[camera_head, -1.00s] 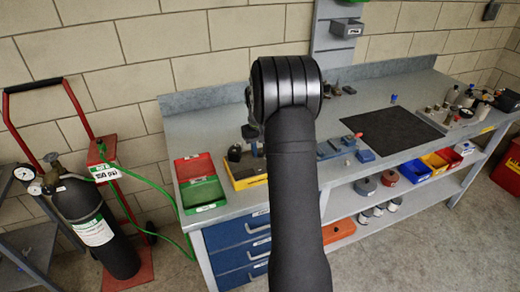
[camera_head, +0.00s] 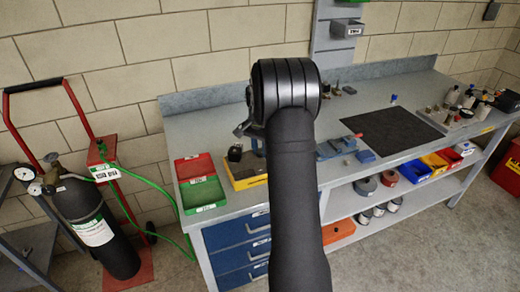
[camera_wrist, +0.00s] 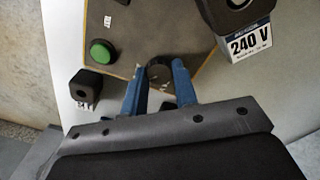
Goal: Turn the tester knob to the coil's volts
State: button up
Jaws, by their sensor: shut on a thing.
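In the wrist view, the tester (camera_wrist: 125,45) is a flat grey-brown panel with a green button (camera_wrist: 102,51). Its black round knob (camera_wrist: 157,68) sits between the two blue fingers of my gripper (camera_wrist: 160,68), which are shut on it. The knob's pointer and scale cannot be made out. A black coil (camera_wrist: 228,12) with a "240 V" label stands at the upper right. In the head view, the yellow-edged tester (camera_head: 246,182) lies on the bench, partly behind my arm; my fingers are hidden there.
A smaller black block (camera_wrist: 86,86) with a label sits left of the tester in the wrist view. In the head view, red and green trays (camera_head: 200,193) are left of the tester. Small blue parts (camera_head: 345,145) and a black mat (camera_head: 392,131) lie to its right.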

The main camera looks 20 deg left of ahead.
jog(key=m, duration=0.3)
jog(key=shift+m, duration=0.3)
dwell(0.3)
jog(key=o, duration=1)
jog(key=r, duration=1.7)
jog(key=shift+w+a+r, duration=0.15)
jog(key=shift+a+r, duration=0.1)
jog(key=shift+a, duration=0.05)
